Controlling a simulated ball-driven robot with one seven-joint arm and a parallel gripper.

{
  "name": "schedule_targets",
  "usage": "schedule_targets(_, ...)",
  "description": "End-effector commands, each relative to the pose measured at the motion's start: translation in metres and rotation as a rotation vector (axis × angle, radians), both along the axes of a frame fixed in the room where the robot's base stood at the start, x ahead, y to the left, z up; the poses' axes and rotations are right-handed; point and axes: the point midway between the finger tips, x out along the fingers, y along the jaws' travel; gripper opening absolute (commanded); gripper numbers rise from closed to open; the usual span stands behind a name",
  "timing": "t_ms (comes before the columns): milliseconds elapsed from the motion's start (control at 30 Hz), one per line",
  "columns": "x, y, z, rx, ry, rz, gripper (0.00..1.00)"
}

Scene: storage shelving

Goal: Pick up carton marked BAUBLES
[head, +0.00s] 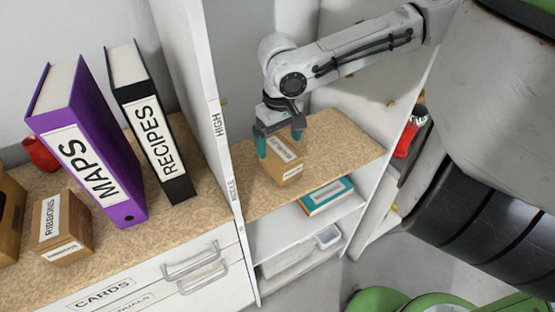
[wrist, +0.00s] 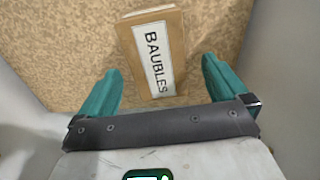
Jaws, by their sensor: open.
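The carton marked BAUBLES (head: 283,158) is a small brown box with a white label. It stands on the speckled shelf board in the middle of the head view. In the wrist view the carton (wrist: 154,52) lies ahead of and between my two teal fingers, with its label readable. My gripper (head: 279,147) is over the carton, pointing down, with its fingers spread apart. In the wrist view my gripper (wrist: 160,85) is open, with a gap between each finger and the carton's sides.
A white upright panel (head: 222,130) stands close left of my gripper. Beyond it are a purple MAPS binder (head: 88,150), a black RECIPES binder (head: 155,130) and a RIBBONS carton (head: 62,228). A teal book (head: 326,196) lies on the shelf below. Bare board lies right of the BAUBLES carton.

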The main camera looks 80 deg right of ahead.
Motion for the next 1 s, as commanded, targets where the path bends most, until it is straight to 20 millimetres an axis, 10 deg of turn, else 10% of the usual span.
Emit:
schedule_targets(767, -0.001, -0.002, -0.056, -0.002, -0.001, 0.002, 1.00)
schedule_targets(1000, -0.001, -0.002, -0.056, -0.001, 0.000, 0.002, 0.78)
